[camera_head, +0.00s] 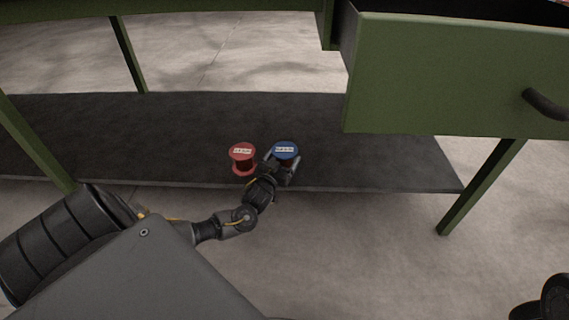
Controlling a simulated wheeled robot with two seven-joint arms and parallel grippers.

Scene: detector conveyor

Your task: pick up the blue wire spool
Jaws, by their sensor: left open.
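The blue wire spool (286,149) stands upright near the front edge of the dark lower shelf (200,115), with a white label on top. My left gripper (283,166) is open at the front of the blue spool, its fingers near the spool's sides and hiding its lower part. I cannot tell whether the fingers touch it. A red wire spool (242,158) stands upright just left of the blue one, close to my left gripper. My right gripper is not clearly in view.
The green table frame has legs at the left and right (482,186). A green drawer (455,75) with a dark handle juts out above the shelf at the right. The shelf is bare on both sides of the spools.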

